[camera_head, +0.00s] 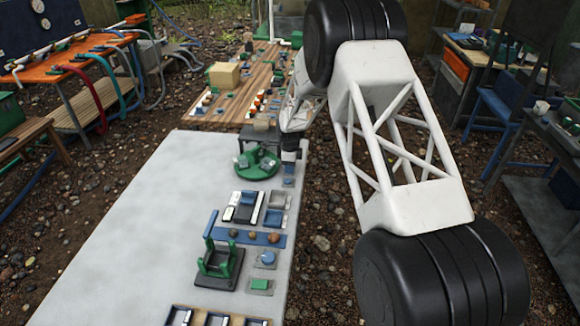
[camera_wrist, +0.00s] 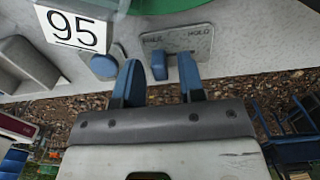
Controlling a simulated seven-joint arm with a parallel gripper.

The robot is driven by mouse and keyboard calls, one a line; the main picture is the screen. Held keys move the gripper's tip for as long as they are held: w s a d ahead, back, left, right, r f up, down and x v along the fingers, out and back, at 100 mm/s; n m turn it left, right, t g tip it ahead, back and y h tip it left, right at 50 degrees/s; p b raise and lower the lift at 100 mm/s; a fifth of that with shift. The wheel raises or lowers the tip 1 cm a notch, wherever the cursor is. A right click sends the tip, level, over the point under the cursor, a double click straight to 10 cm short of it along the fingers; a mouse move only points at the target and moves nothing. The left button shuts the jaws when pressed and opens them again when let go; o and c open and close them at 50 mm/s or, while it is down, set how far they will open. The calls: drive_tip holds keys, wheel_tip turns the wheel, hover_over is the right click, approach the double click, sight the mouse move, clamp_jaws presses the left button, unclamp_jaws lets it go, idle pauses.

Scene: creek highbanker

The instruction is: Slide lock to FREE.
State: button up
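In the wrist view, a pale plate (camera_wrist: 203,62) carries the printed words FREE on its left and HOLD on its right. A small blue lock slider (camera_wrist: 158,65) stands on it, below the word FREE. My gripper (camera_wrist: 160,66) is open, with one blue finger left of the slider and one right of it. Gaps show on both sides of the slider. In the head view, my gripper (camera_head: 289,172) is low at the right edge of the pale table, beside the green round stand (camera_head: 256,164); the lock cannot be made out there.
A rounded blue knob (camera_wrist: 103,66) sits left of the lock, near a white card marked 95 (camera_wrist: 72,30). In the head view, small trays (camera_head: 243,206), a blue strip (camera_head: 243,236) and a green frame (camera_head: 218,262) stand nearer on the table (camera_head: 150,240). Its left side is clear.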

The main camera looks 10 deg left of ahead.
drive_tip(key=shift+r, duration=0.15)
drive_tip(key=shift+r, duration=3.35)
drive_tip(key=shift+s+d+r, duration=0.1)
drive_tip(key=shift+d+r, duration=0.1)
drive_tip(key=shift+r, duration=0.2)
drive_tip(key=s+d+r+n+t, duration=0.1)
drive_tip(key=s+d+r+n, duration=0.3)
drive_tip(key=s+d+r, duration=0.75)
drive_tip(key=s+d+r+n, duration=0.5)
drive_tip(key=s+d+r, duration=0.3)
drive_tip(key=s+r, duration=0.6)
drive_tip(key=s+d+r+n, duration=0.1)
drive_tip(key=s+d+n, duration=0.2)
drive_tip(key=s, duration=0.7)
drive_tip(key=s+d+r+n+t, duration=0.1)
drive_tip(key=s+d+r+n, duration=0.1)
drive_tip(key=s, duration=0.9)
drive_tip(key=s+d+r+n, duration=0.1)
drive_tip(key=s+d+n, duration=0.2)
drive_tip(key=s+d, duration=0.3)
drive_tip(key=s, duration=0.5)
drive_tip(key=shift+s+d+r+n+t, duration=0.15)
drive_tip(key=shift+s+r+n+t, duration=0.15)
drive_tip(key=shift+n, duration=0.1)
